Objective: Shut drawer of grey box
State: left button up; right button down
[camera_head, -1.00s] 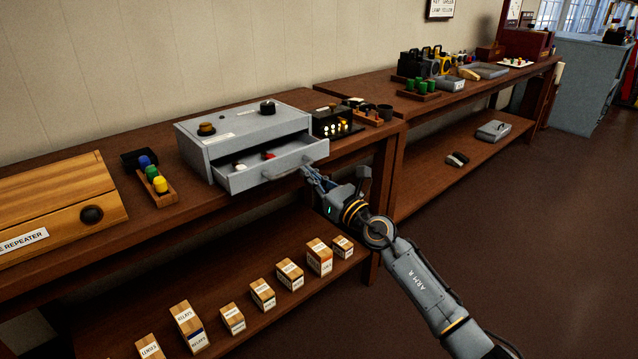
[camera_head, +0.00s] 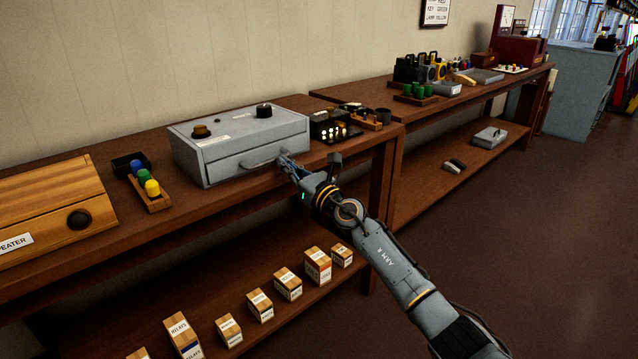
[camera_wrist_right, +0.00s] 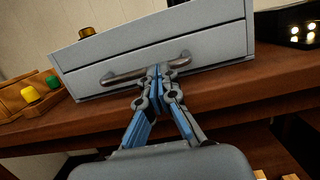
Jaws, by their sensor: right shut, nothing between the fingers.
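In the wrist view the fingertips (camera_wrist_right: 159,70) overlap the handle's right part. My left gripper is out of view.
A black box with lit lamps (camera_head: 332,128) stands right of the grey box. A tray of coloured pegs (camera_head: 150,190) and a wooden cabinet (camera_head: 45,205) are to the left. Several small cartons (camera_head: 288,284) stand on the lower shelf. The floor at right is clear.

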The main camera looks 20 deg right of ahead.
jog(key=shift+r, duration=0.4)
